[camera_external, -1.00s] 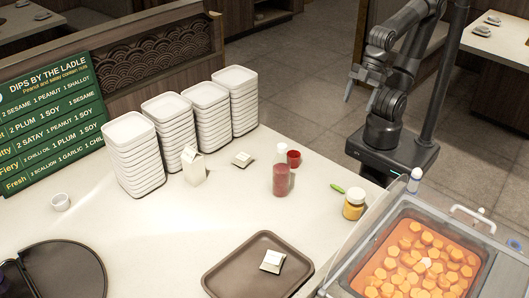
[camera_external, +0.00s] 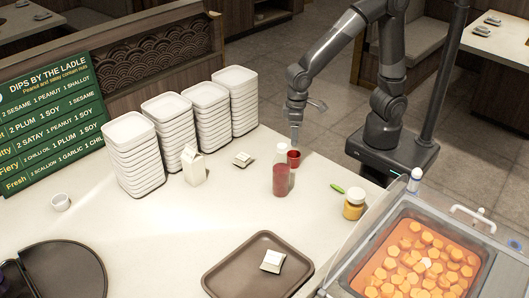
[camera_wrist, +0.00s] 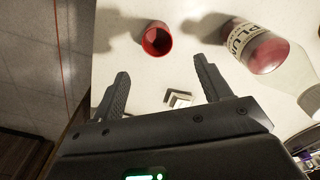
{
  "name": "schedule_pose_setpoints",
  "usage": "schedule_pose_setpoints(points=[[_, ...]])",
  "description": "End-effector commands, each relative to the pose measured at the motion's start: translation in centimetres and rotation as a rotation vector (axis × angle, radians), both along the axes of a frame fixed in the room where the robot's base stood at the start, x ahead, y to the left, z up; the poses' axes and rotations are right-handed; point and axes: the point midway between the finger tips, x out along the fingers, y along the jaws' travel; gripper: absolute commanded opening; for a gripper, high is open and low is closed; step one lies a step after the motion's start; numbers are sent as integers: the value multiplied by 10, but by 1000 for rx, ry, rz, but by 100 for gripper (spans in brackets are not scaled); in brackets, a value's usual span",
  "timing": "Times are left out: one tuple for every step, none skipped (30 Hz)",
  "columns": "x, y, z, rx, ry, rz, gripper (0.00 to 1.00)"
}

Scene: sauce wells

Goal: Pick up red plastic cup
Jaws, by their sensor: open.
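The red plastic cup (camera_external: 294,160) stands on the pale counter, just behind and to the right of a bottle of red sauce (camera_external: 280,178). In the wrist view the red cup (camera_wrist: 157,39) shows its open mouth, beyond the fingertips and roughly midway between them. My gripper (camera_external: 300,122) is above the cup, near the counter's back edge, pointing down. In the wrist view my gripper (camera_wrist: 160,82) has its two fingers spread wide with nothing between them. The cup is apart from both fingers.
The sauce bottle (camera_wrist: 266,48) stands close to the right of the cup in the wrist view. Stacked white dishes (camera_external: 133,155), a carton (camera_external: 194,165) and a brown tray (camera_external: 225,277) are farther off.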

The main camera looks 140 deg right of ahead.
Motion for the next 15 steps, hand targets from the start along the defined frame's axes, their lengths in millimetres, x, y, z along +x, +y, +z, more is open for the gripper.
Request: schedule_pose_setpoints(points=[[0, -3, -4, 3, 6, -12, 70], [1, -4, -6, 4, 8, -16, 70], [1, -4, -10, 5, 10, -20, 70], [1, -4, -14, 6, 12, -21, 70], [0, -4, -19, 7, 13, -22, 70], [1, -4, -25, 6, 13, -21, 70], [0, -4, -30, 7, 13, -21, 70], [0, -4, -35, 6, 12, -21, 70], [0, -4, -42, 7, 13, -21, 70], [0, -4, -46, 6, 12, -21, 70], [0, -4, -50, 6, 12, -21, 70], [0, -4, -54, 6, 11, -20, 70], [0, -4, -57, 5, 10, -20, 70], [0, -4, -58, 5, 10, -20, 70], [0, -4, -60, 5, 9, -20, 70]])
